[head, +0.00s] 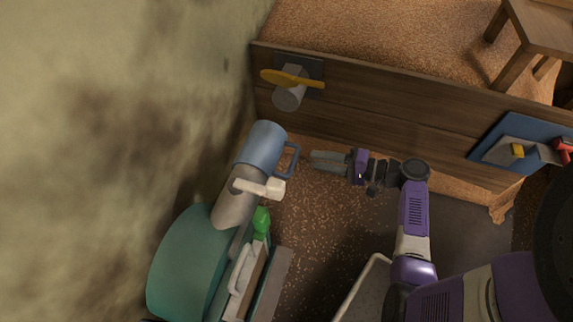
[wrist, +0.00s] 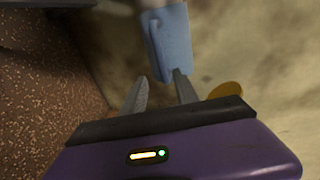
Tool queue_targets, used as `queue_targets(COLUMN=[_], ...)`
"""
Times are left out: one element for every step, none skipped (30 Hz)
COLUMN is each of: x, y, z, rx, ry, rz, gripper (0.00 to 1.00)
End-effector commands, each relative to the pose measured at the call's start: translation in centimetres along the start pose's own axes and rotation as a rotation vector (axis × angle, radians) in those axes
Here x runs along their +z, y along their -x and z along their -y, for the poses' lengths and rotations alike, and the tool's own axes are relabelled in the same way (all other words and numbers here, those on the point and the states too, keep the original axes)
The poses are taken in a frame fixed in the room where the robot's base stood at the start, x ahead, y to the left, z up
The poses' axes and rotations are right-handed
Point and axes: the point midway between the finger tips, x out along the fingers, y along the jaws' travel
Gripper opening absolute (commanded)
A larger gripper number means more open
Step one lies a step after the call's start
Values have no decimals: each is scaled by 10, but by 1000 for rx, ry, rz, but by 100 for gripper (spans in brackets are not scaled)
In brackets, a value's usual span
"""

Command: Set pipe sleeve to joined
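The pipe sleeve (head: 261,145) is a blue cylinder with a loop handle (head: 293,160) on its right side. It sits around the upper end of a grey pipe (head: 232,208). A short grey pipe stub (head: 288,97) sticks out of the wooden wall, and a gap shows between it and the sleeve. My gripper (head: 314,161) is open and empty, its fingers pointing left at the handle, just short of it. In the wrist view the blue sleeve (wrist: 174,42) lies beyond the parted fingertips (wrist: 160,76). Whether the fingers touch the handle is not clear.
A yellow lever (head: 292,78) crosses above the stub. A white lever (head: 260,188) and a green part (head: 261,220) sit below the sleeve, by a teal drum (head: 187,264). A blue panel (head: 524,143) is on the wall at right. Rough wall fills the left.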

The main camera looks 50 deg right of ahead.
Motion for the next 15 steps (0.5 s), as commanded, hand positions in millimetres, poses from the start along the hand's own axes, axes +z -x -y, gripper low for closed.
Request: queue_targets(x=[5, 8, 10, 12, 12, 13, 13, 13, 14, 14, 14, 14, 14, 14, 15], y=[0, 0, -2, -4, -6, -10, -14, -18, -24, -29, -34, -40, -45, -50, -55], z=[3, 4, 4, 4, 3, 3, 3, 2, 2, 2, 2, 2, 2, 2, 2], rx=[-10, -13, -13, -13, -13, -12, -12, -12, -12, -12, -11, -11, -11, -11, -11], ry=[3, 4, 5, 6, 7, 8, 8, 8, 8, 8, 7, 7, 7, 7, 7], rz=[23, 33, 43, 48, 51, 51, 51, 51, 51, 51, 50, 51, 50, 49, 50], gripper=[36, 36, 36, 36, 36, 36, 36, 36, 36, 36, 36, 36, 36, 36, 36])
